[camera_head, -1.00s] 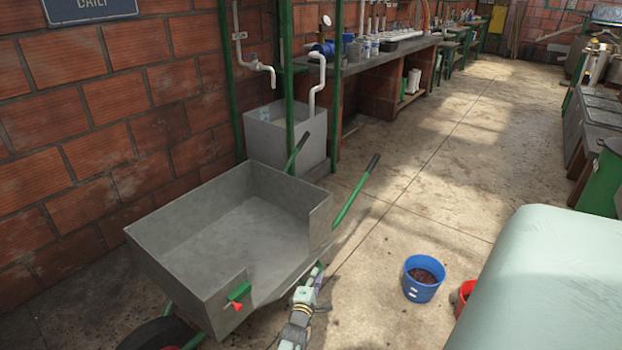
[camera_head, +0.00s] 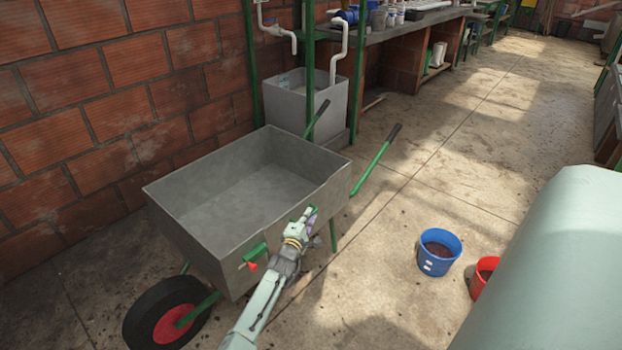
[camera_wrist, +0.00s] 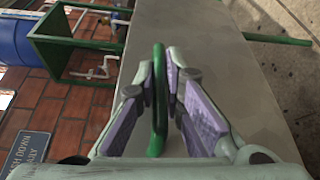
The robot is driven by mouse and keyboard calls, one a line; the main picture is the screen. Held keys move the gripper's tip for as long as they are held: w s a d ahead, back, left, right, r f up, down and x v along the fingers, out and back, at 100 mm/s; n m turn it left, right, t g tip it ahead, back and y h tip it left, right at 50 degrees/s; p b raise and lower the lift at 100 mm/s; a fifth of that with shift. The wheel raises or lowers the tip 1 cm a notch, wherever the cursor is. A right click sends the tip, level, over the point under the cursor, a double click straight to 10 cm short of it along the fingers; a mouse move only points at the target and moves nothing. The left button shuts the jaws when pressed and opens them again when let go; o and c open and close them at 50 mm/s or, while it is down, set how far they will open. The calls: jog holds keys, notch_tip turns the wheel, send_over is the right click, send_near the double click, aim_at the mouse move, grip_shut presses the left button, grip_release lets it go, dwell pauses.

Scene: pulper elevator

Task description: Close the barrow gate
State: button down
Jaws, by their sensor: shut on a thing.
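The grey barrow (camera_head: 180,225) stands on the floor at left centre, beside the brick wall. Its gate (camera_head: 325,200), the grey panel on the side facing me, stands up roughly in line with the adjoining walls. Whether it is fully flush I cannot tell. My gripper (camera_head: 310,214) is at the gate's outer face. In the wrist view my gripper (camera_wrist: 160,78) is shut on the gate's green handle (camera_wrist: 158,110), with the grey panel (camera_wrist: 230,85) behind it. A green latch with a red tip (camera_head: 252,258) sits on the barrow's near corner.
A blue bucket (camera_head: 438,252) with dark contents and a red bucket (camera_head: 484,272) stand on the floor at right. A grey tank (camera_head: 295,100) and workbench (camera_head: 400,28) are behind the barrow. Open floor lies between barrow and buckets.

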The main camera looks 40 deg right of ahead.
jog(key=shift+w+r, duration=0.15)
jog(key=shift+r, duration=0.1)
jog(key=c, duration=2)
grip_release()
jog(key=shift+d, duration=0.1)
jog(key=shift+o, duration=0.2)
jog(key=shift+f, duration=0.1)
jog(key=shift+a, duration=0.45)
jog(key=v, duration=1.1)
jog(key=shift+s, duration=0.2)
